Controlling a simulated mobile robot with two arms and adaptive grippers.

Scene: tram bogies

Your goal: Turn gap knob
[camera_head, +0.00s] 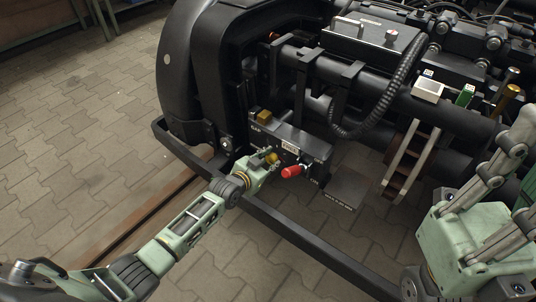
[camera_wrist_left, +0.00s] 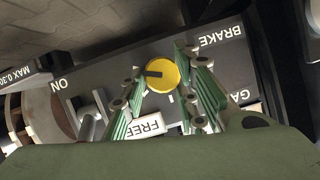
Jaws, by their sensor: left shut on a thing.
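A round yellow knob (camera_wrist_left: 164,79) with a dark pointer mark sits on a dark control box (camera_head: 300,140), which hangs on the bogie's side. In the left wrist view the box's labels appear upside down: BRAKE, FREE, ON and a partly hidden one starting "GA". My left gripper (camera_wrist_left: 159,68) has its fingers on either side of the yellow knob and is shut on it. In the head view, my left gripper (camera_head: 268,158) is at the box's front, left of a red handle (camera_head: 291,171).
A yellow block (camera_head: 264,117) stands on the box's upper left, near a GAP label. A grey lever (camera_wrist_left: 88,118) is beside ON. A dark frame rail (camera_head: 290,235) runs below the box. A ribbed black hose (camera_head: 385,100) hangs behind. The paved floor at left is clear.

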